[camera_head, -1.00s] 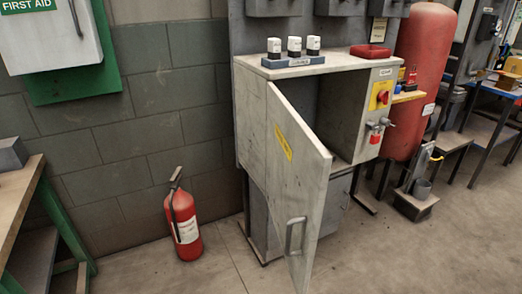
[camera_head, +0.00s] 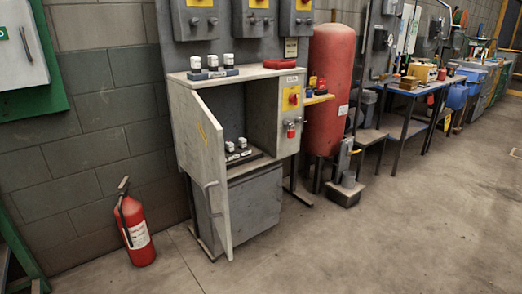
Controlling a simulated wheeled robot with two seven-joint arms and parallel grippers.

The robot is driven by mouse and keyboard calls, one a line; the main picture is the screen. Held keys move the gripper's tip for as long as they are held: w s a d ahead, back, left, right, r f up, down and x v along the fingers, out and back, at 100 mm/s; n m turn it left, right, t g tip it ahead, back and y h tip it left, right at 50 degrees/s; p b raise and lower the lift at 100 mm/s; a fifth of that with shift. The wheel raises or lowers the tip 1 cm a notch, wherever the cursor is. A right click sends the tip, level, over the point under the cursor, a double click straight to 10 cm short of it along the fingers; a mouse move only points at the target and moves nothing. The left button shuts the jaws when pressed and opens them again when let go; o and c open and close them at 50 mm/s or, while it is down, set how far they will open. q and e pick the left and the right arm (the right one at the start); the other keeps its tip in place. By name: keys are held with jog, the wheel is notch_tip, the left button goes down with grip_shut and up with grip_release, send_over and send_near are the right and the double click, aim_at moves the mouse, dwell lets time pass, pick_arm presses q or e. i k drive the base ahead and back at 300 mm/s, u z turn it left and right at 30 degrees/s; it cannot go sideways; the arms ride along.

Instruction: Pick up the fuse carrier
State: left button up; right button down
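The grey cabinet (camera_head: 263,84) stands against the wall with its door (camera_head: 207,165) swung open toward me. Inside, small white-topped, dark-bodied pieces that look like fuse carriers (camera_head: 242,143) sit on a dark base on the cabinet floor; the door edge may hide part of this group. Three similar white-topped carriers (camera_head: 212,62) stand in a row on a grey block on the cabinet top. Which one the task means cannot be told. Neither of my grippers is in view.
A red fire extinguisher (camera_head: 134,225) stands on the floor at left. A tall red tank (camera_head: 329,90) and a blue bench (camera_head: 405,117) stand to the right. The floor at front right is clear.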

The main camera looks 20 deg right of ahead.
aim_at(229, 145)
jog(key=z, duration=0.5)
jog(key=i, duration=1.7)
